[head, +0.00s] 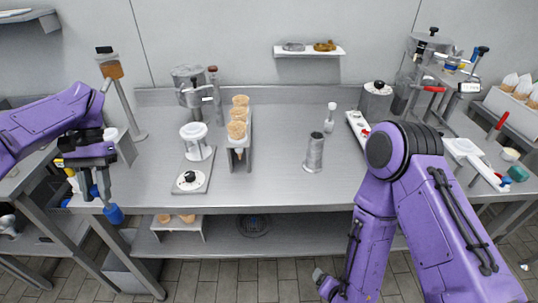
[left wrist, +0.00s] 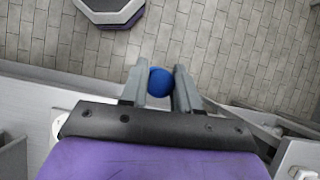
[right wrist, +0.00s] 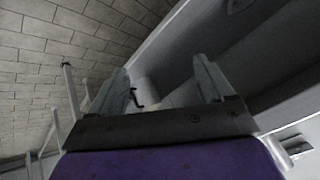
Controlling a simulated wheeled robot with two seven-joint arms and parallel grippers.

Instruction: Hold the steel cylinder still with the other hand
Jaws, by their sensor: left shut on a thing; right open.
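The steel cylinder (head: 314,153) stands upright on the steel table, right of the middle in the head view, with neither gripper touching it. My left gripper (head: 108,196) is at the table's left front edge, far from the cylinder. It is shut on a blue thing (head: 114,214), which shows as a round blue end between the fingers in the left wrist view (left wrist: 160,82). My right gripper (right wrist: 165,85) is open with nothing clearly between its fingers. In the head view my right arm hangs low at the front right, below the tabletop level.
The steel table (head: 270,180) is clear around the cylinder. A cone stand (head: 240,140) and a white-topped device (head: 196,145) stand left of it. A small white bottle (head: 330,117) stands behind it. A white tray (head: 356,128) lies to the right. A lower shelf (head: 300,235) runs underneath.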

